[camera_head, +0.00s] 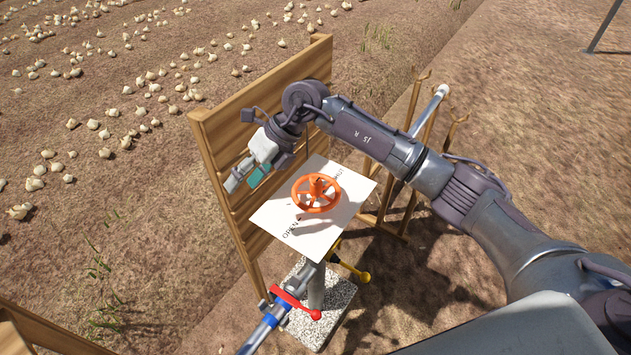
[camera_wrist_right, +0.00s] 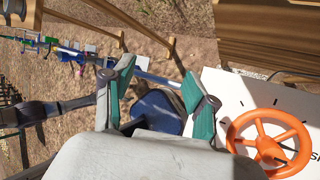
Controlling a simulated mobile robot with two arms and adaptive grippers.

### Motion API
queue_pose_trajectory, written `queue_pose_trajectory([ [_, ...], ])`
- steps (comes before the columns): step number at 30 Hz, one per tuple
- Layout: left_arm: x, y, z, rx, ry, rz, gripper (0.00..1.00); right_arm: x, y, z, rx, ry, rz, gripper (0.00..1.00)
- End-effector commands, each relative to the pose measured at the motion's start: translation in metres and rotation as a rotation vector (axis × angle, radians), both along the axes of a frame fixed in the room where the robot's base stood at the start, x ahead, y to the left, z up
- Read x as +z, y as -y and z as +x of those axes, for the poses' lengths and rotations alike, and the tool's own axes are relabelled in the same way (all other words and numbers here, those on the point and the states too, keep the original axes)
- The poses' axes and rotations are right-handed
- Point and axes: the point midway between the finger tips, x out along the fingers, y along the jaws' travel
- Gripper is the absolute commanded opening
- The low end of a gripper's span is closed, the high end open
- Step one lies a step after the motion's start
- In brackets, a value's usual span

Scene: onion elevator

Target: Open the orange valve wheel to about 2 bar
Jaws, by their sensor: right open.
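The orange valve wheel (camera_head: 317,187) lies flat above a white plate (camera_head: 281,222) with an "OPEN" marking. In the right wrist view the wheel (camera_wrist_right: 269,142) is at the lower right, with tick marks on the white plate (camera_wrist_right: 240,92) around it. My right gripper (camera_head: 245,181) is open and empty, to the left of the wheel and apart from it. Its green-padded fingers (camera_wrist_right: 162,92) spread in the wrist view with no part of the wheel between them. My left gripper is not in view. I cannot make out a pressure reading.
A wooden slatted panel (camera_head: 222,130) stands close behind the plate and gripper. Below are a red lever (camera_head: 295,302), a yellow lever (camera_head: 352,268) and a blue-grey pipe (camera_head: 263,333). Forked wooden posts (camera_head: 412,105) stand at the right. Onions lie on the soil beyond.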

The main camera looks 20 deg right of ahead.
Motion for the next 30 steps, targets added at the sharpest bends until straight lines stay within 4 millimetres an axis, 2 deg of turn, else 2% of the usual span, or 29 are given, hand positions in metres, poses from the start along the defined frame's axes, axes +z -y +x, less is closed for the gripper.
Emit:
queue_pose_trajectory([
  [1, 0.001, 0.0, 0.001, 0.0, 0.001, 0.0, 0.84, 0.001, 0.036, 0.016, -0.007, 0.013, -0.172, 0.57],
  [3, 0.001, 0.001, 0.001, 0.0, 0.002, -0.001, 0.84, 0.004, 0.081, 0.028, -0.028, 0.006, -0.371, 0.57],
  [6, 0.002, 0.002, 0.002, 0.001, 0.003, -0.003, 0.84, 0.014, 0.128, 0.038, -0.068, -0.012, -0.567, 0.57],
  [9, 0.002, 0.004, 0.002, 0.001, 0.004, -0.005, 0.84, 0.022, 0.153, 0.041, -0.098, -0.027, -0.668, 0.57],
  [12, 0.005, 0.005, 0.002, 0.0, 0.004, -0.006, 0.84, 0.02, 0.161, 0.041, -0.106, -0.034, -0.7, 0.57],
  [16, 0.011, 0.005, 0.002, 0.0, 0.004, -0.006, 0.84, 0.003, 0.161, 0.04, -0.103, -0.038, -0.699, 0.57],
  [30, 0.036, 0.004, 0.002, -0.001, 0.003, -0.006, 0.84, -0.091, 0.159, 0.04, -0.102, -0.036, -0.695, 0.57],
])
